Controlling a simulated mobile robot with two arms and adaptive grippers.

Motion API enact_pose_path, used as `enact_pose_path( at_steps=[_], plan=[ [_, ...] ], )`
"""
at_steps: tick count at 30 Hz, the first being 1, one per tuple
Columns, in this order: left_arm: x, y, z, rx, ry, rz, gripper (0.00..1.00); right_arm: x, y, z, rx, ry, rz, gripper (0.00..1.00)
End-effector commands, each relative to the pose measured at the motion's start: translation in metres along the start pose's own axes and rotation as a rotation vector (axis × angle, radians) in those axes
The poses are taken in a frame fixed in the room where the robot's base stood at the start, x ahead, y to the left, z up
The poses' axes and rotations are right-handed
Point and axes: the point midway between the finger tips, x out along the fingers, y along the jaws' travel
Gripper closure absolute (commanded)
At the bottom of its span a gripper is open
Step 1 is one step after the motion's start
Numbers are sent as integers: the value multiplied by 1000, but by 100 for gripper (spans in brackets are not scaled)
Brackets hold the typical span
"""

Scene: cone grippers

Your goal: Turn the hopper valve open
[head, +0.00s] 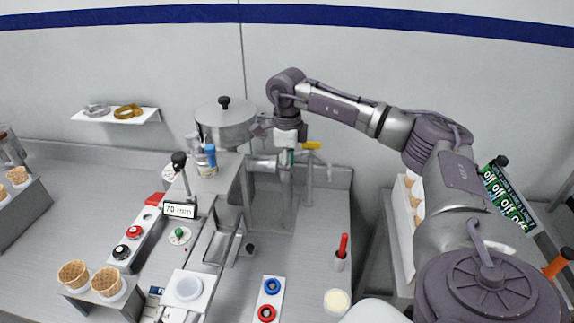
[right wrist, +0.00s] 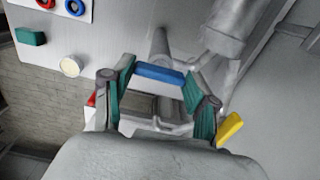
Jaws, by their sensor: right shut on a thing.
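The hopper (head: 224,124) is a round metal pot with a black-knobbed lid, at the back middle of the head view. A metal pipe (head: 262,164) sits below and right of it. My right gripper (head: 286,157) is by the pipe's right end. In the right wrist view a blue bar-shaped handle (right wrist: 159,75) lies between its green-padded fingertips, and the gripper is shut on it. I take this to be the valve handle; the gripper hides it in the head view. My left gripper is not in view.
A yellow handle (head: 311,145) stands close to the right of the gripper; it also shows in the right wrist view (right wrist: 230,129). A stand with a blue-topped jar (head: 208,168) is left of the pipe. A red-handled tool (head: 342,247) stands in front.

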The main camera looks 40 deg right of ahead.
Motion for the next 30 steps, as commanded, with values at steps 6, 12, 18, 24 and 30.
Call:
enact_pose_path(
  at_steps=[6,12,18,24,30],
  plan=[
    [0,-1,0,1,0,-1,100,0,0,0,-35,0,0,77],
    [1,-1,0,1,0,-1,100,0,0,0,-139,0,0,77],
    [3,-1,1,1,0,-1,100,0,0,0,-308,-1,1,77],
    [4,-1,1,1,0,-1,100,0,0,0,-498,-1,0,77],
    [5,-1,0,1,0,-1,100,0,0,0,-687,-1,-1,77]
  ],
)
